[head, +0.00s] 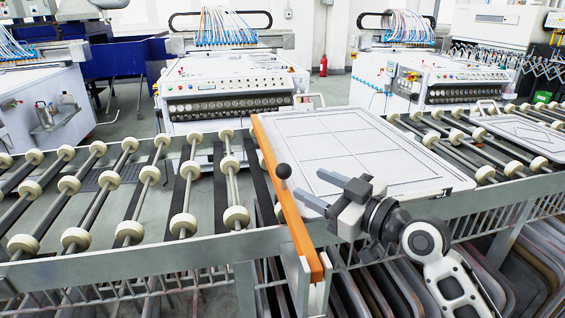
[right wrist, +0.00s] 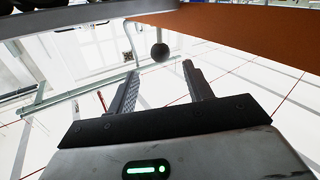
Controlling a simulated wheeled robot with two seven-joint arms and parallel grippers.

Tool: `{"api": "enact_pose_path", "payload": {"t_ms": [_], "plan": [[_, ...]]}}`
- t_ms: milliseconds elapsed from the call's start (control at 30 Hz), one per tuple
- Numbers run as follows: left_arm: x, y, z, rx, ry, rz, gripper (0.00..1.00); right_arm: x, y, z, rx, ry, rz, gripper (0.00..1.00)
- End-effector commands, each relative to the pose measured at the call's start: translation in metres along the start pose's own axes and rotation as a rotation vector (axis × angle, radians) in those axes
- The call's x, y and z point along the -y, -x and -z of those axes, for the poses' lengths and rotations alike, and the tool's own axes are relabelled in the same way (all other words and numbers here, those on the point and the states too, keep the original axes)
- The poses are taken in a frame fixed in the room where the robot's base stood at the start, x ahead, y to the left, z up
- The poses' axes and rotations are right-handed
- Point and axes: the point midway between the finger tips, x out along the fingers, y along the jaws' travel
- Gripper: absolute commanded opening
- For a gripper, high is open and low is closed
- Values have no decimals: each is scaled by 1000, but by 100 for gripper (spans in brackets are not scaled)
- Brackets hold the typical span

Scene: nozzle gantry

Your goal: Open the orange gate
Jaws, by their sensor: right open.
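The orange gate (head: 285,192) is a long bar lying across the roller conveyor, along the left edge of a white panel. A black ball knob (head: 283,171) stands on a thin stem on the gate. My right gripper (head: 311,187) is open and empty, just right of the gate, its fingers pointing left toward the knob. In the right wrist view the knob (right wrist: 160,52) shows beyond and between the two open fingertips (right wrist: 160,72), apart from them. The orange gate (right wrist: 240,22) fills the upper right there. My left gripper is not in view.
The white panel (head: 350,150) lies right of the gate, under my right gripper. Rollers (head: 130,195) left of the gate are bare. A metal rail (head: 130,262) runs along the front. White machines (head: 225,85) stand behind. Another panel (head: 520,132) lies at the far right.

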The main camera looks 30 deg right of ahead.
Motion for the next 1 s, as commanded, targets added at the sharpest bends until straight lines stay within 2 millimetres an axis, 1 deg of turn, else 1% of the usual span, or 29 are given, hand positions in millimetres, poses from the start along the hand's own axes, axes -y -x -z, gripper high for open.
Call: {"api": "enact_pose_path", "payload": {"t_ms": [33, 200, 300, 400, 500, 600, 833, 867, 900, 967, 1000], "plan": [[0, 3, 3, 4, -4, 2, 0, 0, -13, 5, -4, -3, 2, 51], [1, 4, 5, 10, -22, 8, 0, 0, -48, 3, -2, -5, 0, 51], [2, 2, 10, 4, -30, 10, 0, 1, -65, 3, -1, -2, 2, 51], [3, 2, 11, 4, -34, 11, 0, 0, -77, 1, 0, -3, 0, 51], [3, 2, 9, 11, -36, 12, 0, 1, -84, 0, 1, -1, 1, 51], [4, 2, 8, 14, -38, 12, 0, 1, -88, 0, 1, 0, 1, 51], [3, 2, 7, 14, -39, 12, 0, 1, -88, -1, 2, 0, 1, 51], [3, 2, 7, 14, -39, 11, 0, 1, -88, -1, 2, 0, 1, 48], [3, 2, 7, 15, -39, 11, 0, 1, -88, -1, 2, 0, 1, 37], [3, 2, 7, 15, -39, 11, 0, 1, -88, -1, 2, 0, 1, 20], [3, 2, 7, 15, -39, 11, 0, 1, -88, 0, 1, 0, 1, 9]]}}
